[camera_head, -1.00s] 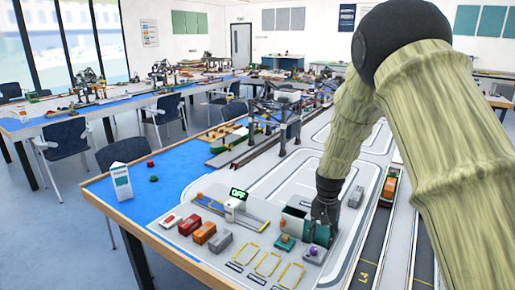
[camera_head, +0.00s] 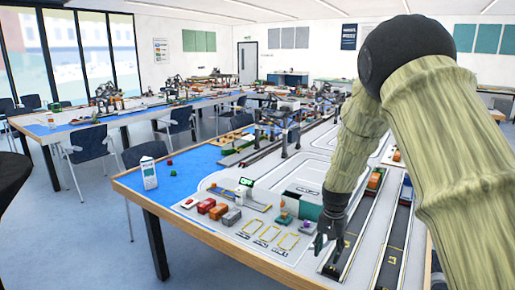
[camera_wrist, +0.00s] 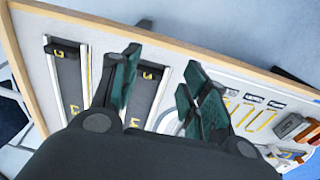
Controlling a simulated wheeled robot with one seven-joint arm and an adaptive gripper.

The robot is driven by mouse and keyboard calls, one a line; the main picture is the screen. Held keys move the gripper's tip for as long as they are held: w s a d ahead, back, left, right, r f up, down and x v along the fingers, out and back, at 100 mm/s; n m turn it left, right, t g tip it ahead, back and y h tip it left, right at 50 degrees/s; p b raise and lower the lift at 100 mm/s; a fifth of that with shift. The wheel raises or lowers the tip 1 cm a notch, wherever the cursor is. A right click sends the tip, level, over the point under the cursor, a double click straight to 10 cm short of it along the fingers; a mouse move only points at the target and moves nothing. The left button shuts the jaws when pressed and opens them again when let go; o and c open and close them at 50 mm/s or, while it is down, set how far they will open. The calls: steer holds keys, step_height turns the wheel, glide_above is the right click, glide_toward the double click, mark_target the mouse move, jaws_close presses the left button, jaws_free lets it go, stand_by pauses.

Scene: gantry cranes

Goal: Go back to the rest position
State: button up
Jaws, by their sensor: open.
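My gripper (camera_head: 324,244) hangs at the end of my arm above the near part of the model port table (camera_head: 150,193). In the wrist view its green-padded fingers (camera_wrist: 160,90) stand apart with nothing between them. Below them are the dark lanes (camera_wrist: 72,82) and the white table top. No object is held.
Small red, orange and grey blocks (camera_head: 219,211) stand in a row left of my gripper, near a green display (camera_head: 245,182). A teal open box (camera_head: 305,205) stands just behind it. Gantry cranes (camera_head: 285,115) rise further back. Chairs (camera_head: 86,148) stand left on open floor.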

step_height(320, 180, down, 9)
steer(key=s, duration=0.1)
steer(key=s+d+f+n, duration=0.2)
steer(key=s+f+n, duration=0.1)
steer(key=s+f, duration=1.35)
steer(key=s+a+f+n, duration=0.1)
steer(key=s+f, duration=0.2)
steer(key=s, duration=1.1)
steer(key=s+a+f+n, duration=0.1)
steer(key=s+f+n, duration=0.1)
steer(key=s, duration=1.2)
steer(key=shift+s+a+f, duration=0.15)
steer(key=shift+s+f, duration=0.15)
steer(key=shift+f, duration=0.25)
